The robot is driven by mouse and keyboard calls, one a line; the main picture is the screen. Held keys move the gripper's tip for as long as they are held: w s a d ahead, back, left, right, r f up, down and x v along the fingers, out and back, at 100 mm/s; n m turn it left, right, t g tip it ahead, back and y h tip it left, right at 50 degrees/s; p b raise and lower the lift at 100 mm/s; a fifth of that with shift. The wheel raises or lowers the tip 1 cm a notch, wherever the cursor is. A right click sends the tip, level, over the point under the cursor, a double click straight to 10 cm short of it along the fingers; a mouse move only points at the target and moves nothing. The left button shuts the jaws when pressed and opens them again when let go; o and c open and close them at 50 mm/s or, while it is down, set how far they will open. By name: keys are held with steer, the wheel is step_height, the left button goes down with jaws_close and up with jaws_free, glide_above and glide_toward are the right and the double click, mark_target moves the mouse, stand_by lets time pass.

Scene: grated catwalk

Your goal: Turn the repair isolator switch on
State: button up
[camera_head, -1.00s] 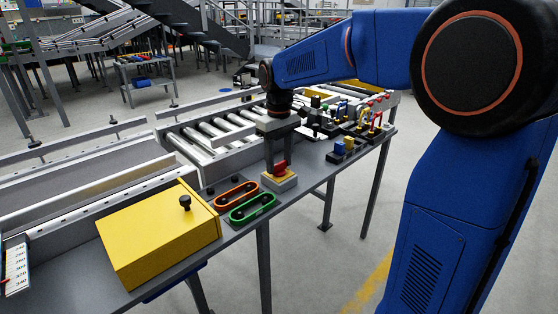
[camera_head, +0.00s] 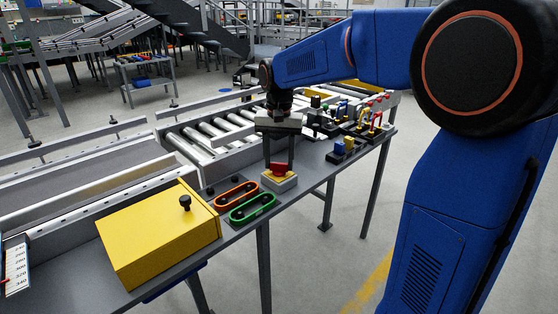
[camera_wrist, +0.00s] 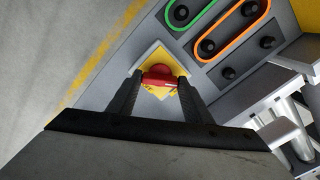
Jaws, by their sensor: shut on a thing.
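The isolator switch has a red handle (camera_head: 279,170) on a yellow plate (camera_head: 266,177) over a grey box (camera_head: 279,185), on the grey table's front part. In the wrist view the red handle (camera_wrist: 159,76) lies between the two fingers, with the yellow plate (camera_wrist: 150,58) around it. My gripper (camera_head: 279,163) points down from above and is shut on the red handle; it also shows in the wrist view (camera_wrist: 158,80).
An orange-rimmed panel (camera_head: 236,193) and a green-rimmed panel (camera_head: 252,208) lie left of the switch. A yellow box (camera_head: 160,235) with a black knob stands further left. A roller conveyor (camera_head: 215,135) runs behind.

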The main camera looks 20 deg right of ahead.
mark_target(279, 163)
steer(key=m, duration=0.3)
steer(key=shift+m, duration=2.1)
steer(key=o, duration=1.1)
steer(key=shift+c, duration=0.2)
steer(key=shift+r, duration=0.15)
step_height(279, 163, up, 17)
